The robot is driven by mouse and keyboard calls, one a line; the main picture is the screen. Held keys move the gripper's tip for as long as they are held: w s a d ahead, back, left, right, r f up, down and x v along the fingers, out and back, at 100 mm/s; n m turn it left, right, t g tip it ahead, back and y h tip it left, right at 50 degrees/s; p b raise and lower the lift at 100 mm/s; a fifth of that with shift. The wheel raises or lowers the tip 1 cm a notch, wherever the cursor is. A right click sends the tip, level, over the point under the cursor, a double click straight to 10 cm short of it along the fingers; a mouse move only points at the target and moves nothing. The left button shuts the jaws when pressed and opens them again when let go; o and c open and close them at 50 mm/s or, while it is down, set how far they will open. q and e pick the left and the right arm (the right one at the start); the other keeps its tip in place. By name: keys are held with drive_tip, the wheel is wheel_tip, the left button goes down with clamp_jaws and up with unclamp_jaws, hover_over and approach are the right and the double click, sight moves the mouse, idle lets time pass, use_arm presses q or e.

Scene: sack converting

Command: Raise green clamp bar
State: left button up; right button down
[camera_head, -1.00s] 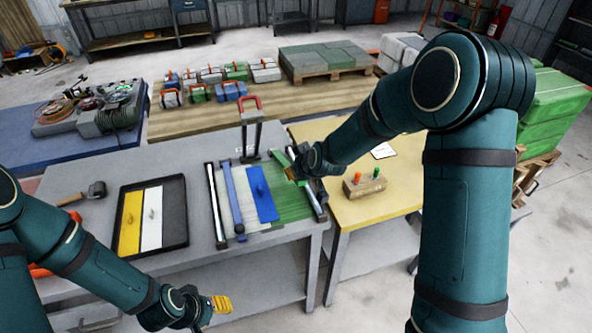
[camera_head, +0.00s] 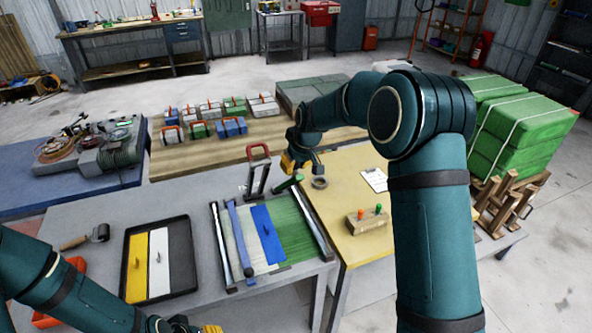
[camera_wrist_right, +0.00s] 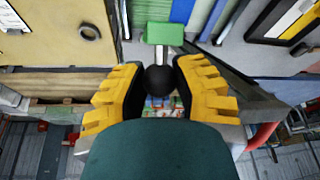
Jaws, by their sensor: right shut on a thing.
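The green clamp bar (camera_head: 288,184) shows as a short green piece at the far right corner of the sheet board, raised at an angle. In the right wrist view its green block (camera_wrist_right: 165,33) carries a stem with a black ball knob (camera_wrist_right: 160,79). My right gripper (camera_head: 298,162) is above the far end of the board; in the right wrist view its yellow fingers (camera_wrist_right: 160,85) are shut on that knob. My left gripper (camera_head: 212,329) is at the bottom edge, mostly cut off, so its opening is hidden.
A blue clamp bar (camera_head: 238,232) lies along the board's left side. A red-handled frame (camera_head: 258,170) stands close left of the right gripper. A black tray (camera_head: 184,277) holds yellow, white and grey strips. The yellow table (camera_head: 345,190) bears a tape ring (camera_head: 320,183) and a wooden block (camera_head: 367,221).

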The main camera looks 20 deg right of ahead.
drive_tip(key=shift+w+r, duration=0.1)
drive_tip(key=shift+w, duration=0.05)
drive_tip(key=c, duration=0.6)
unclamp_jaws()
drive_tip(key=shift+c, duration=0.2)
drive_tip(key=v, duration=1.2)
